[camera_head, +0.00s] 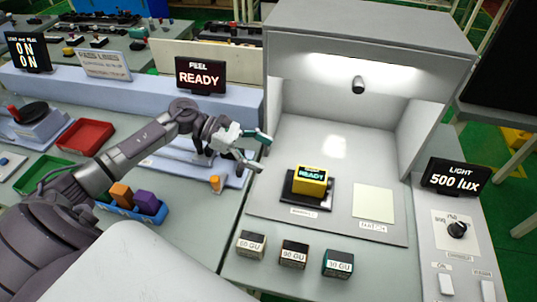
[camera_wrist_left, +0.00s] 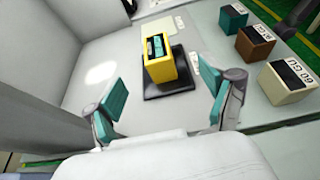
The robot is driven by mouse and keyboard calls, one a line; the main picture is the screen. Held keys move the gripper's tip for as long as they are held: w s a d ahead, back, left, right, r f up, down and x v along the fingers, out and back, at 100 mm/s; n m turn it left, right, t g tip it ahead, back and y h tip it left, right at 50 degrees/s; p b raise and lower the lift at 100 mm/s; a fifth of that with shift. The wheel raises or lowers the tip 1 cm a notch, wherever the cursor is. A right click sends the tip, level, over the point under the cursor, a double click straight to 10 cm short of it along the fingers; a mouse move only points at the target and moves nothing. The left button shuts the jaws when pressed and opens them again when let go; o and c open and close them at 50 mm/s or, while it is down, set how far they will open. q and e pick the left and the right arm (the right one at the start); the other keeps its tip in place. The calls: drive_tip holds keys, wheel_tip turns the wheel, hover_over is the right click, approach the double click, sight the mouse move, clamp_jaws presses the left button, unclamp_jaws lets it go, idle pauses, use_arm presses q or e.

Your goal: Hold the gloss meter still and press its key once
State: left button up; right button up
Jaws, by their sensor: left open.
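My right gripper is not in view.
Several gloss blocks, including the 90 GU one (camera_head: 294,254), stand in front of the booth (camera_head: 365,60). A pale card (camera_head: 373,199) lies right of the meter. The light control panel (camera_head: 457,235) is at the right, reading 500 lux. Red (camera_head: 85,133) and green trays are at the left.

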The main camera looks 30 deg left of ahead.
sight(307, 173)
use_arm(q)
drive_tip(key=p+x, duration=0.1)
drive_tip(key=x, duration=0.3)
drive_tip(key=p+x, duration=0.2)
drive_tip(key=x, duration=0.2)
drive_tip(key=p+x, duration=0.2)
drive_tip(key=x, duration=0.3)
drive_tip(key=shift+w+a+f, duration=0.2)
drive_tip(key=shift+w+f, duration=0.15)
drive_tip(key=shift+w+d+f, duration=0.2)
drive_tip(key=shift+d+f, duration=0.2)
drive_tip(key=shift+d, duration=0.2)
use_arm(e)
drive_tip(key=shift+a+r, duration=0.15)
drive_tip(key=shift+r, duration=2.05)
use_arm(q)
drive_tip(key=shift+c, duration=0.3)
drive_tip(key=c, duration=1.3)
drive_tip(key=shift+c, duration=0.3)
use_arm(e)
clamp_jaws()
